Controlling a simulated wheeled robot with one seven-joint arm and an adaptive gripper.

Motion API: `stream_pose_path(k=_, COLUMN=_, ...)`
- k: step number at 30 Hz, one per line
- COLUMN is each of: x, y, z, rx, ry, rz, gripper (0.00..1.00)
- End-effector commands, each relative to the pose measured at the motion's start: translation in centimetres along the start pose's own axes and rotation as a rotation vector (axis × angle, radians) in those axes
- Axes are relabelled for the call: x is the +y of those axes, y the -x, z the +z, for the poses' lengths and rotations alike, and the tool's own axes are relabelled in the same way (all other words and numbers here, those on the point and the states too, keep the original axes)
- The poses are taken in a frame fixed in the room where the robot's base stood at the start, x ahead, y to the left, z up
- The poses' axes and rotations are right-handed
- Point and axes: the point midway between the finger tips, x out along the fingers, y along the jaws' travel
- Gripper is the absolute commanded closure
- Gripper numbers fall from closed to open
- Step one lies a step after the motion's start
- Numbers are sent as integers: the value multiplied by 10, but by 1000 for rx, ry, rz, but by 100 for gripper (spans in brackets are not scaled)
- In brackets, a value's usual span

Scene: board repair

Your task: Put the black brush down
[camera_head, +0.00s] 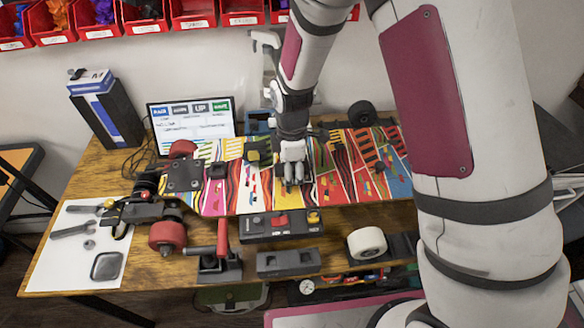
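My gripper (293,178) points down over the middle of a colourful skateboard deck (240,190). Its fingers look close together, but they are too small to tell whether they are shut or hold anything. I cannot make out a black brush for certain in this view. Small dark pieces lie on the deck, one left of my gripper (254,157) and another farther left (217,171). Whether either is the brush is unclear. My arm hides part of the deck's right side and the table there.
A black device with a red switch (281,224) and a grey block (288,262) lie at the table's front. A white tape roll (367,243) is to their right. A white sheet with tools (80,240) is at left. A screen (193,121) stands behind; red bins (194,13) hang above.

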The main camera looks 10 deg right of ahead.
Motion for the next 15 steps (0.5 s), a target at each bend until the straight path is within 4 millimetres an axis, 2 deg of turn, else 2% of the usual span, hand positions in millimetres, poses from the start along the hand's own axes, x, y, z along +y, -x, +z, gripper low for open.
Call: stream_pose_path(k=15, x=-3, y=0, z=0, rx=-2, ry=1, rz=-8, gripper=52)
